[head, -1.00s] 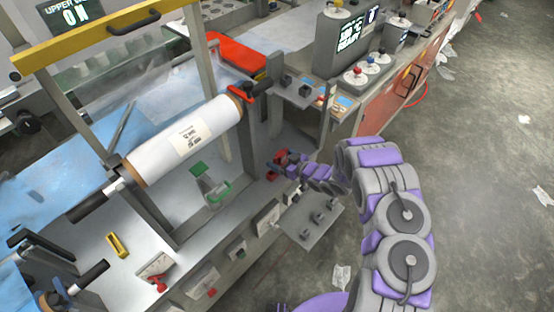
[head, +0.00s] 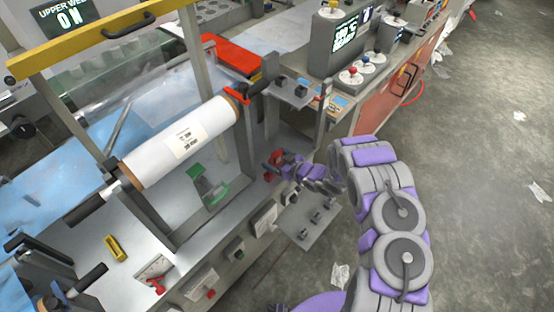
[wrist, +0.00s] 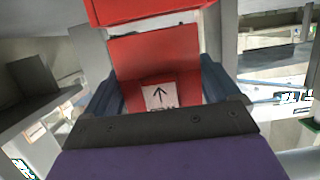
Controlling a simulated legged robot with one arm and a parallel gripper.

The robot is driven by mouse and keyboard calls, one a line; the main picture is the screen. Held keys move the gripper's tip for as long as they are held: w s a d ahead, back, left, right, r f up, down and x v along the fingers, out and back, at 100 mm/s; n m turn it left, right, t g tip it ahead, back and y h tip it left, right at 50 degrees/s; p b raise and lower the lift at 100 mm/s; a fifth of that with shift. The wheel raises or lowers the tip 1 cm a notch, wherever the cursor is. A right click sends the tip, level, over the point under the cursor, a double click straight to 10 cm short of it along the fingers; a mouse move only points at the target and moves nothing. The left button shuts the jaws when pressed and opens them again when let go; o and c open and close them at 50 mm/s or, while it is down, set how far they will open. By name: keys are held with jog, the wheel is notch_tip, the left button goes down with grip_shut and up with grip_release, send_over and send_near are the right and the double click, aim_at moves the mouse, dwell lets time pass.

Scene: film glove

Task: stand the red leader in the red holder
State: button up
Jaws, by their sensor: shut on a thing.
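My gripper (head: 281,165) is at the end of the purple and grey arm, close to the machine's upright post. It is shut on the red leader (wrist: 138,92), a red piece with a white arrow label pointing up in the wrist view. The dark fingers press on its left and right sides. A small red part also shows at the gripper in the head view (head: 272,158). Another red block (wrist: 150,10) fills the top of the wrist view, just above the leader; I cannot tell whether it is joined to it. I cannot clearly make out the red holder.
A green holder (head: 213,196) stands on the grey machine bed to the left. A white roll (head: 180,143) lies above the bed. A red-orange cover (head: 232,56) is behind. A bracket plate with knobs (head: 310,222) is below my gripper. Open floor lies to the right.

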aim_at(274, 165)
jog(key=shift+a+f, duration=0.1)
jog(key=shift+a, duration=0.15)
jog(key=shift+d+f+b, duration=0.15)
jog(key=shift+f+b, duration=0.15)
jog(key=shift+f, duration=0.3)
jog(key=shift+r, duration=0.35)
jog(key=shift+a+p, duration=0.25)
jog(key=shift+p, duration=0.15)
dwell(1.5)
jog(key=shift+f+b, duration=0.8)
jog(key=shift+f, duration=0.9)
jog(key=o, duration=0.8)
jog(key=p+v, duration=0.2)
jog(key=v, duration=1.5)
jog(key=shift+s+d, duration=0.1)
jog(key=shift+d, duration=0.05)
